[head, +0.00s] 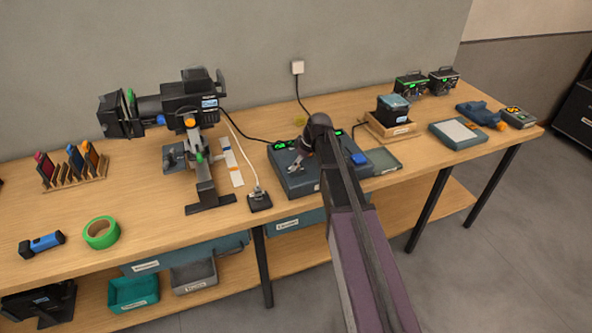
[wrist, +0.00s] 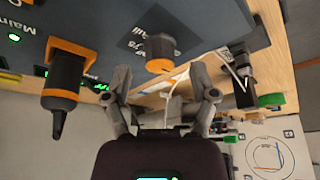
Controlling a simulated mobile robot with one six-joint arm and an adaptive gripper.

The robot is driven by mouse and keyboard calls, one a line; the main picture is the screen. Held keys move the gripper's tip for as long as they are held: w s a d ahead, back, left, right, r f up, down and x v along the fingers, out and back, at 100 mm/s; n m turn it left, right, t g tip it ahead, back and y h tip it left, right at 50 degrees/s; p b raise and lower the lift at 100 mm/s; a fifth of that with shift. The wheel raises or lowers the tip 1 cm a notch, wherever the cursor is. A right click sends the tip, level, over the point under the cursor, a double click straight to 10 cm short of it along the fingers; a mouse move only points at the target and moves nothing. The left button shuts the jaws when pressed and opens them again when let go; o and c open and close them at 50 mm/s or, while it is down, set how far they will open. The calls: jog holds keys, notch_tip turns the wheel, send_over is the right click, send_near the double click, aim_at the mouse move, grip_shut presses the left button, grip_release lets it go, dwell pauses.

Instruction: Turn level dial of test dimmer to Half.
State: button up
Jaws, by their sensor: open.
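The test dimmer (head: 304,187) is a dark blue-grey box on the bench in the head view. Its panel (wrist: 215,25) fills the upper wrist view, with partly readable white lettering, including "Full". A round grey knob with an orange rim (wrist: 160,52), apparently the level dial, stands out from the panel near that lettering. My gripper (wrist: 160,82) is open, its fingers spread to either side below the knob and apparently not touching it. In the head view my gripper (head: 296,167) is over the dimmer, and my arm hides part of the box. The dial's setting is unclear.
A black lever with an orange collar (wrist: 65,75) sticks out left of my fingers in the wrist view. A lamp on a stand (head: 190,105) and a small black cable box (head: 259,201) are left of the dimmer. A wooden tray (head: 390,129) is to its right.

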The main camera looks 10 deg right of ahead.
jog(key=shift+b+x, duration=0.6)
jog(key=shift+x, duration=0.3)
grip_shut()
